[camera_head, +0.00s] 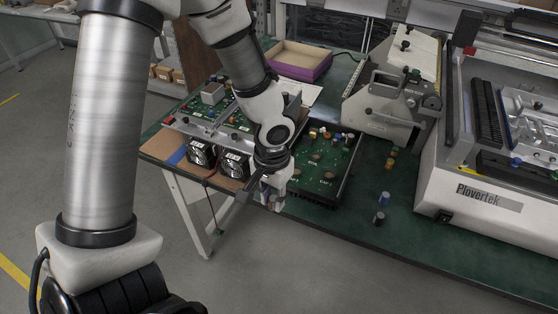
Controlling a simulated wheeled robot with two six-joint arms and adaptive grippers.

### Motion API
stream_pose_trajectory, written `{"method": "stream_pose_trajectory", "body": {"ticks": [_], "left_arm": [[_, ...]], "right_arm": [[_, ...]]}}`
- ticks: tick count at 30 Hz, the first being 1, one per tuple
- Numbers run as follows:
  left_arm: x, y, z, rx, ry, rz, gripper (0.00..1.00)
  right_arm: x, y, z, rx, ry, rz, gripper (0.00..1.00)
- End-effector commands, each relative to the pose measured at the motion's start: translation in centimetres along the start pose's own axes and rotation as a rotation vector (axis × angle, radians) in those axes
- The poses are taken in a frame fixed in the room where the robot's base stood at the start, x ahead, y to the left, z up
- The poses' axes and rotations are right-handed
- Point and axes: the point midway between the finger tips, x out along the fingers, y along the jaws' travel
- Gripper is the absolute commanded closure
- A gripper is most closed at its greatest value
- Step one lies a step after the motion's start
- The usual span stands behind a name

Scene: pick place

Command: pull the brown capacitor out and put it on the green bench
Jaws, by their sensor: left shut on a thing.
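My left gripper (268,195) reaches down in front of the green circuit board (325,165), near the front edge of the bench. It is shut on the brown capacitor (277,204), which is small here and mostly hidden by the fingers. I cannot tell whether the capacitor is clear of the board. The board has several round parts on it and lies in a dark finned tray. The green bench (330,222) stretches to the right of it. My right gripper is not in view.
Gold capacitors (391,163), a blue one (384,198) and a dark one (379,217) stand on the bench. A white Plovertek machine (485,200) stands right, a grey device (385,110) behind. Units with fans (202,152) are left, and a purple tray (300,62) is at the back.

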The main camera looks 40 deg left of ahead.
Motion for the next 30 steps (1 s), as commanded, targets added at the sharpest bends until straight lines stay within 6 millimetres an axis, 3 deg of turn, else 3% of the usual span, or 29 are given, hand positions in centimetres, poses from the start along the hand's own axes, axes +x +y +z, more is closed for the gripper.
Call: {"method": "stream_pose_trajectory", "body": {"ticks": [10, 30], "left_arm": [[-0.3, 0.0, 0.0, 0.000, 0.000, 0.000, 0.95], [-2.7, 0.0, 0.0, 0.000, 0.000, 0.000, 0.95]], "right_arm": [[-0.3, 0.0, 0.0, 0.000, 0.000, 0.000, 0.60], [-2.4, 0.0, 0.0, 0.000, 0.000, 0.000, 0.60]]}}
